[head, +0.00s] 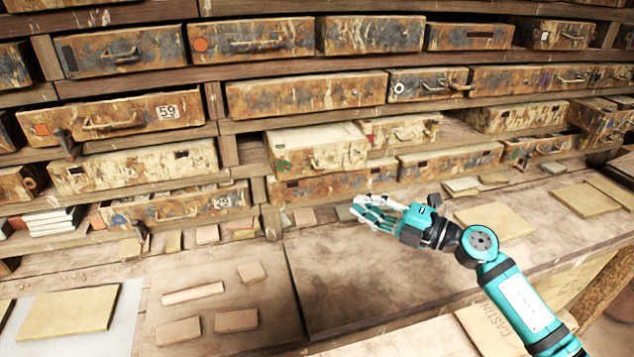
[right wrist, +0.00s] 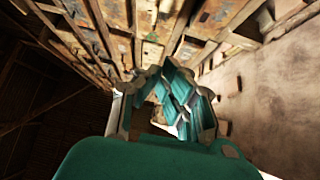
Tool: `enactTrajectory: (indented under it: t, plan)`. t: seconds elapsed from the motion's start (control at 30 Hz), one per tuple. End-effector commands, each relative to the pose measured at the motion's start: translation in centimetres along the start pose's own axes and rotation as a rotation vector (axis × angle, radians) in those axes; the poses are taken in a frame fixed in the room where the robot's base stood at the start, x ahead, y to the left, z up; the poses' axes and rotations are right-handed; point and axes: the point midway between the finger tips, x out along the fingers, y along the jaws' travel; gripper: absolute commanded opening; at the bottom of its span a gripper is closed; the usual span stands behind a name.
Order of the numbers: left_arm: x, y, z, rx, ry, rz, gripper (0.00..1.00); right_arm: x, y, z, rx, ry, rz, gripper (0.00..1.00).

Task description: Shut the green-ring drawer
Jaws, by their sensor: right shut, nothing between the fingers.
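The green-ring drawer (head: 335,157) is a worn, rusty cream-and-brown drawer with a green ring mark low on the left of its front and a small handle. It juts out from the rack, with its pale top showing, so it stands open. My right gripper (head: 364,211) is below and to the right of the drawer front, apart from it, over the bench edge. Its fingers are shut and empty. My left gripper is not in view.
Rows of similar drawers fill the rack, including a lower drawer (head: 330,186) under the green-ring one and a neighbouring one (head: 405,130) at its right. Tiles (head: 193,293) lie on the bench at left. The brown board (head: 370,275) in front is clear.

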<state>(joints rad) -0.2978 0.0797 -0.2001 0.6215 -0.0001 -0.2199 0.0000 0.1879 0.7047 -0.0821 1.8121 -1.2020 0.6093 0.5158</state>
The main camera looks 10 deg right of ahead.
Motion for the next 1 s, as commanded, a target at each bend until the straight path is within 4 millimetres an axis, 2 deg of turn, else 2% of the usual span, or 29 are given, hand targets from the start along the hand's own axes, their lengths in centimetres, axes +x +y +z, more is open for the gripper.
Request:
enactTrajectory:
  t: [0.13,0.23,0.67,0.8,1.0]
  plan:
    - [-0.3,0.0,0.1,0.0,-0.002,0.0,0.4,0.4,-0.3,0.2,-0.027,0.03,-0.051,0.0]
    - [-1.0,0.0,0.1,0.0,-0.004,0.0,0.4,1.6,-0.3,0.1,-0.026,0.031,-0.051,0.0]
    - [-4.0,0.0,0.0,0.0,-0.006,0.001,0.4,10.4,-0.6,0.0,-0.024,0.03,-0.048,0.0]
    - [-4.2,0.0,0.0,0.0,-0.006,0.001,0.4,11.8,-0.8,1.6,-0.025,0.029,-0.05,0.0]
    - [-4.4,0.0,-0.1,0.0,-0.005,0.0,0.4,12.7,-1.0,2.5,-0.027,0.03,-0.05,0.0]
